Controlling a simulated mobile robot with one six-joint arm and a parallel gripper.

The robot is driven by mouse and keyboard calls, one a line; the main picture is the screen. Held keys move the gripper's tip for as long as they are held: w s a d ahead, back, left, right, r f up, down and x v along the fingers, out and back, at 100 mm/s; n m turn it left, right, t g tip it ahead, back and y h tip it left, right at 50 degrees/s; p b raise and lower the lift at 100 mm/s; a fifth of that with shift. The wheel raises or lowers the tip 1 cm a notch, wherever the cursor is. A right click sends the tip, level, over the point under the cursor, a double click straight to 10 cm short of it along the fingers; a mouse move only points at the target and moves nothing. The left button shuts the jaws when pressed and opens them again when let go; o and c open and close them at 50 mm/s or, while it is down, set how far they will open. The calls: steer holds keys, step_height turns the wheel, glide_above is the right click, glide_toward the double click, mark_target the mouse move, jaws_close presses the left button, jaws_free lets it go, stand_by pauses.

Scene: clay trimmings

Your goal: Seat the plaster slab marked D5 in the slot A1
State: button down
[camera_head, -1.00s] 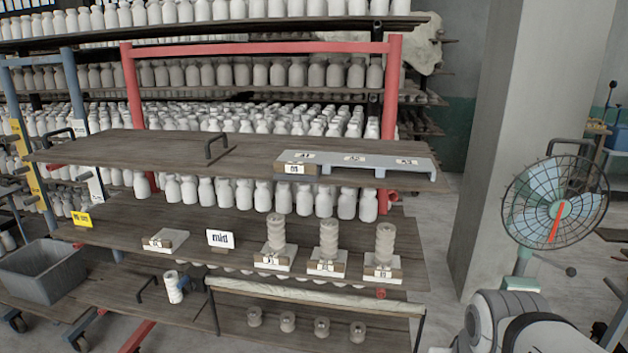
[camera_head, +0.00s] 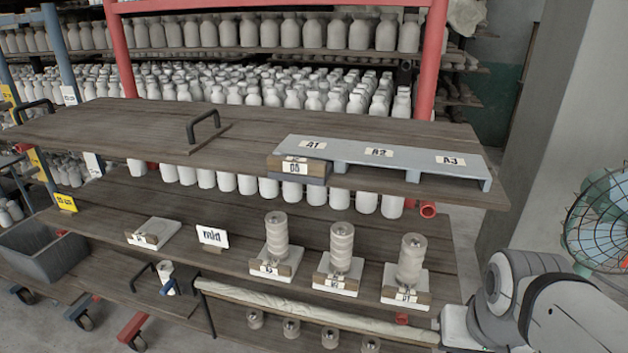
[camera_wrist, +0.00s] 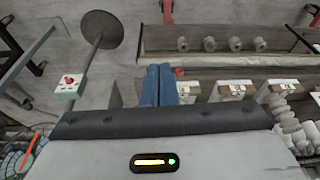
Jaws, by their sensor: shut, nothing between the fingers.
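The grey rack (camera_head: 345,152) lies on the upper wooden shelf, with tags A1, A2 and A3 along its top. The slab marked D5 (camera_head: 297,170) has a brown front and a white label. It sits at the rack's left end, in front of and below the A1 tag (camera_head: 313,145). I cannot tell how deep or how square it sits. My gripper (camera_wrist: 160,84) shows in the wrist view with its blue fingers together and empty. It is outside the head view, away from the slab; my arm shows at the lower right there.
On the middle shelf stand several labelled slabs, some bearing stacked pale cylinders (camera_head: 341,245). A flat slab (camera_head: 153,232) and a "mid" sign (camera_head: 213,237) are to the left. A black handle (camera_head: 203,127) rises from the upper shelf. A fan (camera_head: 600,222) stands at right.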

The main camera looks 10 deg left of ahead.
steer(key=shift+a, duration=0.1)
steer(key=w+a+r+n+h+p, duration=0.1)
steer(key=w+r+n+h+p, duration=0.15)
steer(key=w+n+h, duration=0.5)
steer(key=n+t+y+p, duration=0.4)
steer(key=n+t+y, duration=0.2)
steer(key=n+t, duration=1)
glide_toward(295, 174)
steer(key=shift+n+g, duration=0.5)
steer(key=shift+n, duration=0.15)
steer(key=shift+w+d+r, duration=0.1)
steer(key=shift+w+r, duration=0.05)
steer(key=shift+w, duration=0.95)
steer(key=shift+w+d+r, duration=0.1)
steer(key=shift+w+r, duration=0.05)
steer(key=shift+w, duration=0.95)
steer(key=shift+w+d+r, duration=0.1)
steer(key=shift+w+r, duration=0.05)
steer(key=shift+w, duration=0.9)
steer(key=shift+w+d+b, duration=0.1)
steer(key=shift+w+b, duration=0.9)
steer(key=shift+w, duration=0.9)
